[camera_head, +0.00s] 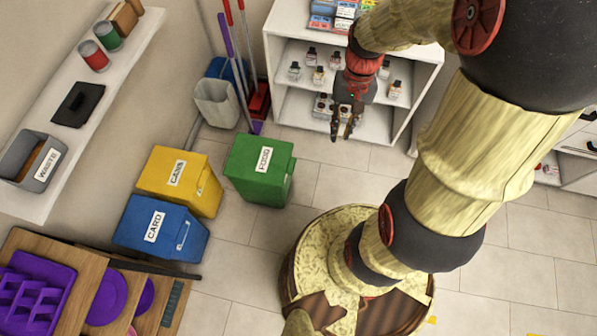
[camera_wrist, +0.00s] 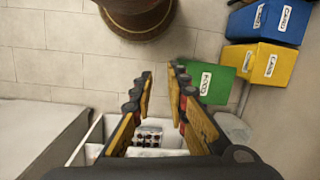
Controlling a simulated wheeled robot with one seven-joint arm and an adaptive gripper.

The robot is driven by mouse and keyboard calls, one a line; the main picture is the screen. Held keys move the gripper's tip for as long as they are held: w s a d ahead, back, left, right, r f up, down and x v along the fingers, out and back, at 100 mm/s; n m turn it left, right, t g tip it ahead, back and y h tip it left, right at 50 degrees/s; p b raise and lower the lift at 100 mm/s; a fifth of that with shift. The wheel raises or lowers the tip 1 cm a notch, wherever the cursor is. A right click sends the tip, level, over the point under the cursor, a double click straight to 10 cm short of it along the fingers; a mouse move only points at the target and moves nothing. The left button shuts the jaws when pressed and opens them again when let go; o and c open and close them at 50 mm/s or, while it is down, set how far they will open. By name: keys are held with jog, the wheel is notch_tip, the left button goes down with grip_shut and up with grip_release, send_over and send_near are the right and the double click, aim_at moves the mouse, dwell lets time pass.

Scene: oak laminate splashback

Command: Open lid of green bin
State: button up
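The green bin (camera_head: 261,168) labelled FOOD stands on the tiled floor left of centre in the head view, its lid closed. It also shows in the wrist view (camera_wrist: 222,82), partly hidden behind the right finger. My gripper (camera_head: 341,136) is up and to the right of the bin in the head view, apart from it, in front of the white shelf. In the wrist view my gripper (camera_wrist: 160,75) has its two fingers apart with nothing between them.
A yellow CANS bin (camera_head: 180,180) and a blue CARD bin (camera_head: 160,229) stand beside the green bin. A grey bucket (camera_head: 216,103) with mops is behind it. A white shelf unit (camera_head: 433,60) with small bottles stands at the back. Floor right of the green bin is clear.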

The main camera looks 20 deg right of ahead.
jog(key=f+m+y, duration=0.1)
jog(key=f, duration=0.3)
jog(key=w+d+f+m+g+y+b, duration=0.1)
jog(key=f, duration=0.4)
jog(key=d+f+m+y, duration=0.1)
jog(key=f, duration=0.4)
jog(key=shift+w+d+f+m+g+b, duration=0.2)
jog(key=shift+w+f+m+g+b, duration=0.1)
jog(key=shift+w+b, duration=0.1)
grip_shut()
jog(key=a+f+m+t+y+b, duration=0.3)
jog(key=f+m, duration=0.4)
jog(key=f, duration=1.3)
jog(key=a+f+m+t+y+b, duration=0.15)
jog(key=f+m+t+y, duration=0.35)
jog(key=f, duration=1.6)
jog(key=w+d+f+m+t+h, duration=0.1)
jog(key=w+d+f+m+t, duration=0.3)
jog(key=w, duration=0.5)
jog(key=w+b+x, duration=0.1)
jog(key=b+x, duration=0.1)
jog(key=x, duration=0.8)
jog(key=shift+s+d+r, duration=0.1)
jog(key=shift+d+r, duration=0.05)
jog(key=shift+r, duration=0.65)
jog(key=shift+s+d+r, duration=0.1)
jog(key=shift+r, duration=0.7)
jog(key=shift+s+d+r, duration=0.1)
jog(key=shift+d+r, duration=0.05)
jog(key=shift+r, duration=0.65)
